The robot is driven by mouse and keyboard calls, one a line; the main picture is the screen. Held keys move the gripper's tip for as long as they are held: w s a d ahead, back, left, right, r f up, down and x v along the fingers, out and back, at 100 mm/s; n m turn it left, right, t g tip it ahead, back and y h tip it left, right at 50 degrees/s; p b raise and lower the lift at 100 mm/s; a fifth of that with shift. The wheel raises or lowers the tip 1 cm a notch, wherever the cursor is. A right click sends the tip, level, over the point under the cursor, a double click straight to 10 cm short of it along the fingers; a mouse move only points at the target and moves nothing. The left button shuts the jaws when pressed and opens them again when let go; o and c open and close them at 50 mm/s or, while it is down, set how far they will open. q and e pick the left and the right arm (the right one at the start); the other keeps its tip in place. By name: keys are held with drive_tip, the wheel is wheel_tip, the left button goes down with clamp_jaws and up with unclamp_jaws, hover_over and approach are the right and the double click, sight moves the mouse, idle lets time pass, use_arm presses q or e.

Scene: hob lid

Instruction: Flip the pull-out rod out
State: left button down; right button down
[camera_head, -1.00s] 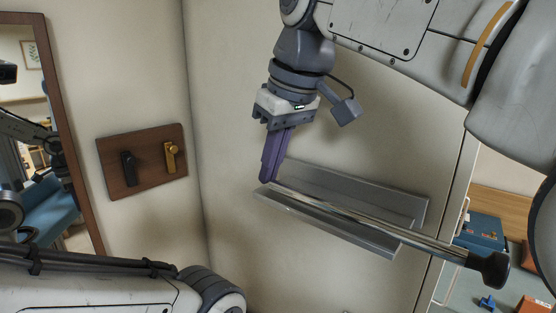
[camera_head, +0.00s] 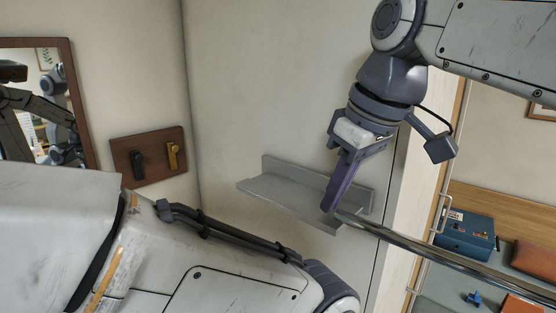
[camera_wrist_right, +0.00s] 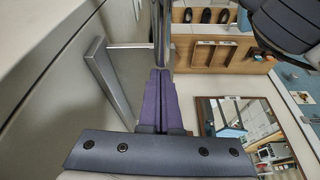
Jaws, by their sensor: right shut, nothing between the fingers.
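The pull-out rod (camera_head: 430,250) is a shiny metal bar. In the head view it runs from the right end of the grey ledge (camera_head: 285,198) out past the right picture edge, angled away from the ledge; its far end is out of view. My right gripper (camera_head: 328,208) has its purple fingers shut and empty, with the tips beside the rod's inner end at the ledge. Whether they touch the rod is unclear. In the wrist view the fingers (camera_wrist_right: 160,72) are together, and a bar (camera_wrist_right: 158,30) shows just beyond the tips. My left gripper is out of view.
My left arm fills the lower left of the head view. A wooden board with two hooks (camera_head: 150,155) and a mirror (camera_head: 75,90) hang at left. A blue case (camera_head: 467,235) stands on a surface behind the rod.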

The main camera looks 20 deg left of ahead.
drive_tip(key=shift+a, duration=0.1)
idle(0.3)
drive_tip(key=shift+w+a+r+p, duration=0.2)
drive_tip(key=shift+a+p, duration=0.1)
drive_tip(key=shift+p, duration=0.15)
drive_tip(key=shift+w+a+r+p, duration=0.25)
drive_tip(key=shift+w+a+p, duration=0.05)
drive_tip(key=shift+a+p, duration=0.3)
drive_tip(key=shift+w+a+r+p, duration=0.2)
drive_tip(key=shift+w+a+p, duration=0.1)
drive_tip(key=shift+a+p, duration=0.3)
drive_tip(key=shift+w+a+r+b, duration=0.1)
drive_tip(key=shift+r+b, duration=0.3)
drive_tip(key=shift+r, duration=0.05)
drive_tip(key=v, duration=0.8)
drive_tip(key=shift+d+r+p, duration=0.2)
drive_tip(key=shift+p, duration=0.15)
